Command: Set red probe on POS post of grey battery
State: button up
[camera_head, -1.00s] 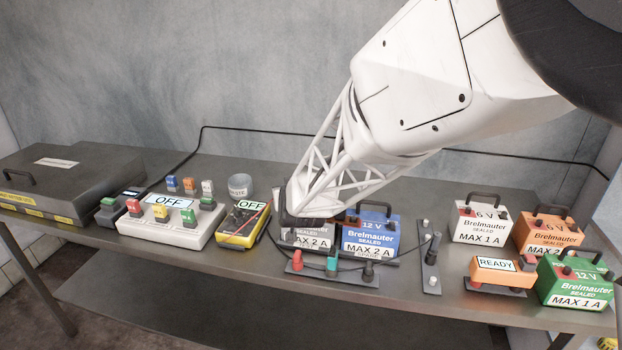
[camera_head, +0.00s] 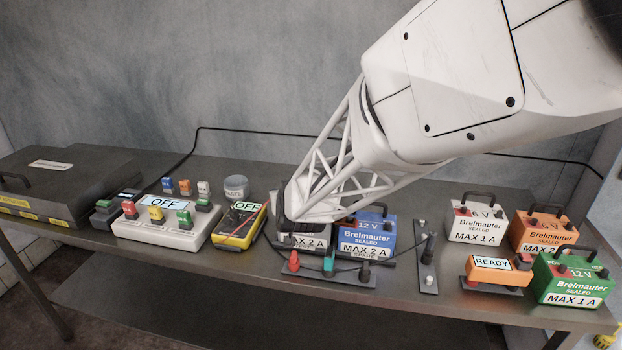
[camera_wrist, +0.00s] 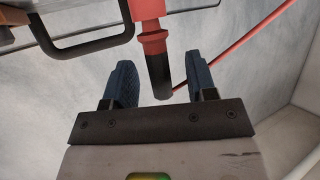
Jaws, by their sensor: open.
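In the wrist view the red probe (camera_wrist: 148,12), with a dark end and a thin red lead, stands between the two blue fingers of my open gripper (camera_wrist: 159,65). A gap shows on each side of it. A black carry handle (camera_wrist: 85,45) is at the upper left. In the head view my gripper (camera_head: 286,222) is at the grey battery (camera_head: 308,243), labelled MAX 2 A. The arm hides most of that battery, including its posts. I cannot tell whether the probe touches the POS post.
The blue battery (camera_head: 368,236) stands close on the right. A low rack (camera_head: 312,272) with red, green and black pieces lies in front. A yellow meter (camera_head: 238,228) reading OFF is to the left. More batteries, including a white one (camera_head: 477,225), stand at right.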

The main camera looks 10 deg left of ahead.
jog(key=shift+v, duration=2.5)
jog(key=s+d+r+m+g+h, duration=0.15)
jog(key=s+d, duration=0.35)
jog(key=d, duration=0.6)
jog(key=s+d+r+m+g+h, duration=0.1)
jog(key=s+d+r+g+h, duration=0.2)
jog(key=d, duration=0.8)
jog(key=s+d+m+g+h, duration=0.1)
jog(key=s+d+g, duration=0.1)
jog(key=s+d, duration=0.6)
jog(key=s+d+m+g, duration=0.2)
jog(key=s+d, duration=0.6)
jog(key=s, duration=0.6)
jog(key=shift+d+r+g+h, duration=0.15)
jog(key=shift+r+g+h, duration=0.2)
jog(key=shift+g, duration=0.1)
